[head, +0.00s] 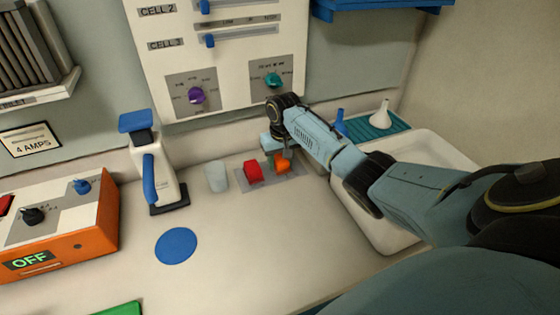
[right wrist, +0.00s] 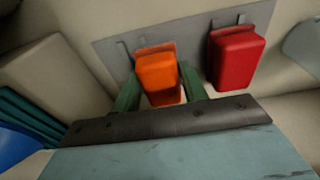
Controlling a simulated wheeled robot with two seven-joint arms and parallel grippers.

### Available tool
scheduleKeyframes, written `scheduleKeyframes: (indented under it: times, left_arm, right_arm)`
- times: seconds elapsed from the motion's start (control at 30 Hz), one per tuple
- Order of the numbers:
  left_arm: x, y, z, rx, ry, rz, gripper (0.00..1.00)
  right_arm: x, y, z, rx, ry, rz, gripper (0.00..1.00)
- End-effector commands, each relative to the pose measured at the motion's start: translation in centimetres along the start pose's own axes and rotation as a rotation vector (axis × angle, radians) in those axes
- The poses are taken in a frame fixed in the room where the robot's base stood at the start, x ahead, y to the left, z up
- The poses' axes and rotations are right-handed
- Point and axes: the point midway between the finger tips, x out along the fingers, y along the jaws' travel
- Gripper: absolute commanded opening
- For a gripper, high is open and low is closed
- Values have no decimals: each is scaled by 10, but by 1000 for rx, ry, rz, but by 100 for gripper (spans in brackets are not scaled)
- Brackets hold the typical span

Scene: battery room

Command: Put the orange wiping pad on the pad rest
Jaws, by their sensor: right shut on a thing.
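The orange wiping pad (head: 282,164) is a small block at the right part of a flat grey plate with small upright tabs, which looks like the pad rest (head: 275,183). My right gripper (head: 275,156) is shut on the orange pad. In the right wrist view, the orange pad (right wrist: 158,77) sits between the green fingers of the right gripper (right wrist: 160,86), against the grey plate (right wrist: 190,46). A red pad (head: 253,172) stands beside it on the same plate. I cannot tell whether the orange pad bears on the plate. My left gripper is not in view.
A pale cup (head: 216,176) stands left of the plate. A blue-handled device (head: 165,175), a blue disc (head: 176,246) and an orange box (head: 60,235) lie further left. A white tray (head: 372,228) and a teal mat with funnels (head: 382,115) are right.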

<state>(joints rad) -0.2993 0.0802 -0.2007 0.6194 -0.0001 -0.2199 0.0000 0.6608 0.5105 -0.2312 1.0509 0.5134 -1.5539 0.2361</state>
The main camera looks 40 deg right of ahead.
Motion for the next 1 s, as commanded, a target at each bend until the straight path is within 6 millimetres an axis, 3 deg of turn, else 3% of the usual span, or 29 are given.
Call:
scheduleKeyframes:
  times: [0.47,0.5,0.63,1.0]
  left_arm:
    - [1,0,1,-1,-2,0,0]
    - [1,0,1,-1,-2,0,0]
    - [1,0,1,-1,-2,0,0]
    - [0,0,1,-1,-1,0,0]
  right_arm:
    - [7,0,-2,1,2,0,22]
    - [6,0,-3,1,3,0,48]
    - [6,0,-3,1,3,0,65]
    - [0,0,-3,0,3,0,65]
